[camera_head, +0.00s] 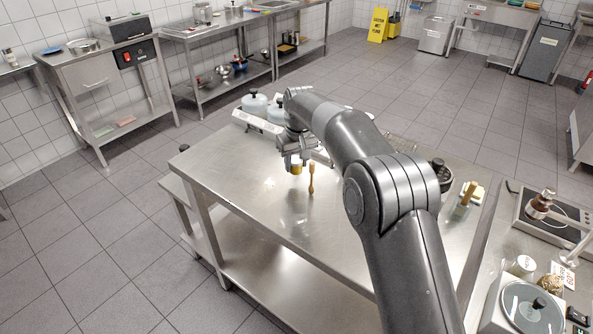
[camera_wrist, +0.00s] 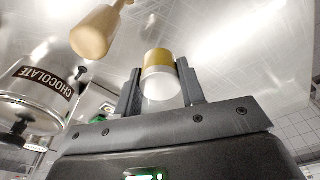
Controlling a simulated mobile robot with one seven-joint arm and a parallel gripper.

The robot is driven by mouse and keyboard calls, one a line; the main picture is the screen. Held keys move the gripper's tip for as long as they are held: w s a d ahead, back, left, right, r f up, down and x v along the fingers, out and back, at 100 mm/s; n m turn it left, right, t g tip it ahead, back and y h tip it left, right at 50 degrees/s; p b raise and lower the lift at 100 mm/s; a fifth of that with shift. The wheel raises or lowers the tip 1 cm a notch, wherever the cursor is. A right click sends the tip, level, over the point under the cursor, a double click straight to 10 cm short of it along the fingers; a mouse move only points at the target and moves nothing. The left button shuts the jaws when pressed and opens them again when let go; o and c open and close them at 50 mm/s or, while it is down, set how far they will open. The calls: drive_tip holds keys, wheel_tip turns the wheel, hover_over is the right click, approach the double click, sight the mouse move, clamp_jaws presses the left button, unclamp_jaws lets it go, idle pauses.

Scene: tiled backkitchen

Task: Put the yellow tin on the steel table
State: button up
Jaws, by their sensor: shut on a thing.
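The yellow tin (camera_head: 296,170) is between the jaws of my gripper (camera_head: 293,160) in the head view. In the wrist view the tin (camera_wrist: 158,60) shows a yellow band and a pale end, with a finger of my gripper (camera_wrist: 160,88) on each side. My gripper is shut on it. The tin is over the steel table (camera_head: 232,168), low above its top; I cannot tell whether it touches. Part of the tin is hidden by the fingers.
A wooden pestle-like tool (camera_head: 311,178) stands upright just right of the tin; it also shows in the wrist view (camera_wrist: 94,32). Canisters (camera_head: 255,104) stand behind my gripper, and one labelled CHOCOLATE (camera_wrist: 32,92) is at the wrist view's left. The table's left part is clear.

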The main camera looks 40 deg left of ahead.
sight(296, 171)
drive_tip(key=shift+f, duration=1.75)
drive_tip(key=shift+f, duration=0.15)
drive_tip(key=o, duration=1)
drive_tip(key=r, duration=0.4)
drive_tip(key=d+r, duration=0.1)
drive_tip(key=r, duration=0.7)
drive_tip(key=shift+s+d+r, duration=0.15)
drive_tip(key=shift+s, duration=0.2)
